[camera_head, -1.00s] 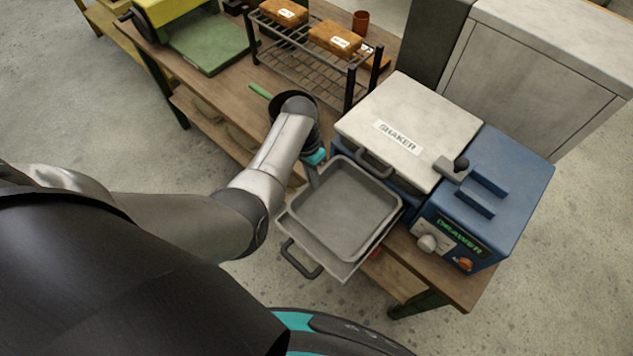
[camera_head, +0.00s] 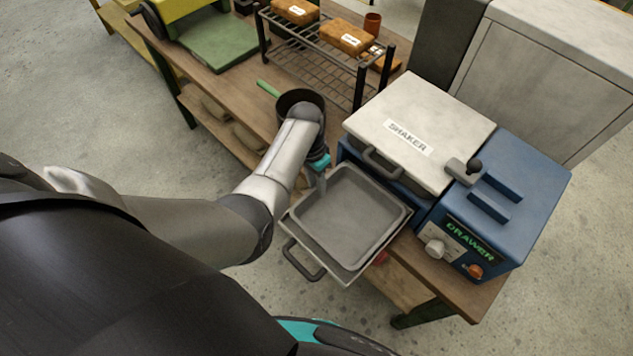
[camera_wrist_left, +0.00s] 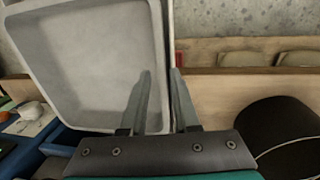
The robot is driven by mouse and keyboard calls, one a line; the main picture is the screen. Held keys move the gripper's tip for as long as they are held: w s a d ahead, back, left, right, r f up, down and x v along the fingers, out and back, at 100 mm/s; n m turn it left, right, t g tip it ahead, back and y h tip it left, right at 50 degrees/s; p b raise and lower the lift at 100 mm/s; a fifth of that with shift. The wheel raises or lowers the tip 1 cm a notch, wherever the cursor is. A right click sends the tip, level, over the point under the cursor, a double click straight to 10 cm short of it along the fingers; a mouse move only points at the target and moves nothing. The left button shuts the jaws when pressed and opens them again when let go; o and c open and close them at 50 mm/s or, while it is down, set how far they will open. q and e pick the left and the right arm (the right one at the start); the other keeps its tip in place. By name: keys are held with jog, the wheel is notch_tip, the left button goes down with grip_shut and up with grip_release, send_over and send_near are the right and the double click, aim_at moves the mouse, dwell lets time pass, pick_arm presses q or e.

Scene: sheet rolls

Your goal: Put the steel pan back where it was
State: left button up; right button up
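The steel pan (camera_head: 349,214), a grey square pan with rounded corners, lies in the pulled-out tray (camera_head: 297,229) of the blue machine lettered SHAKER and DRAWER. The tray has a dark handle (camera_head: 302,261) at its front. My left gripper (camera_head: 319,182) points down at the pan's left edge. In the left wrist view the pan (camera_wrist_left: 85,65) fills the upper left. The fingers of my left gripper (camera_wrist_left: 161,72) stand apart, one inside the pan and one outside its near wall. Contact with the wall is unclear. My right gripper is out of view.
The blue machine (camera_head: 530,203) stands right of the pan. A wire rack (camera_head: 312,60) with brown packs stands behind. The floor left of the bench is clear.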

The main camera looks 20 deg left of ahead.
pick_arm(q)
jog(key=shift+o, duration=0.2)
jog(key=shift+r, duration=0.55)
notch_tip(320, 180, up, 11)
jog(key=a+p, duration=0.1)
jog(key=p, duration=0.2)
jog(key=shift+w+a+r, duration=0.15)
jog(key=shift+w+a, duration=0.15)
